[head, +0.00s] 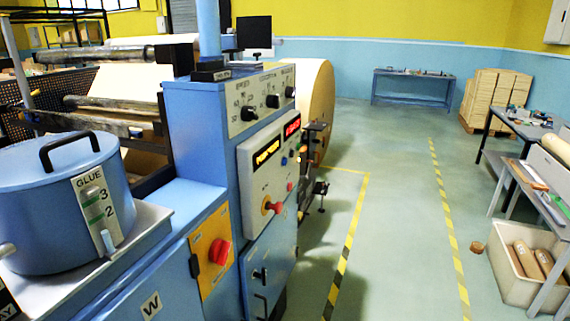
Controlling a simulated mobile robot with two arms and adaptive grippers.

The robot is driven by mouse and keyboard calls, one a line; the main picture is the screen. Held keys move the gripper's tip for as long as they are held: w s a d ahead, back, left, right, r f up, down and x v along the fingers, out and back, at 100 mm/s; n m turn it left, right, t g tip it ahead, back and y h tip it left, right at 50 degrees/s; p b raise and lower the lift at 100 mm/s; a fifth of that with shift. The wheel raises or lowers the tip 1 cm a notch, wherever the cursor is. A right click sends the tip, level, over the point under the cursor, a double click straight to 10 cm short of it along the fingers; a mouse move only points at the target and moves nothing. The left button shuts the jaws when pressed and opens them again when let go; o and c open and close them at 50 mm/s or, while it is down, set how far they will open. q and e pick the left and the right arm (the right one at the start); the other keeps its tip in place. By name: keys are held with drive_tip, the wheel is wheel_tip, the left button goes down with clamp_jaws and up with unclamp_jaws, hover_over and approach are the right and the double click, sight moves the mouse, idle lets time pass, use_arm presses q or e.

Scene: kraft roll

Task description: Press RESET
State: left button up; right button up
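The blue machine has a sloping control panel (248,155) in the middle of the view. The panel carries an amber display (266,153) and a red display (292,126). Below them are a red knob on a yellow base (272,205), a small blue button (284,161) and a small red button (290,187). The lettering by the buttons is too small to read, so I cannot tell which one is RESET. An upper panel (262,99) has several black knobs. Neither of my grippers shows in this view.
A blue glue pot (60,205) stands at the front left. A red rotary switch (219,251) sits on an orange plate below the panel. A large paper roll (318,95) is behind the machine. Striped floor lines (349,240) bound a clear aisle; benches and a crate (517,284) are at right.

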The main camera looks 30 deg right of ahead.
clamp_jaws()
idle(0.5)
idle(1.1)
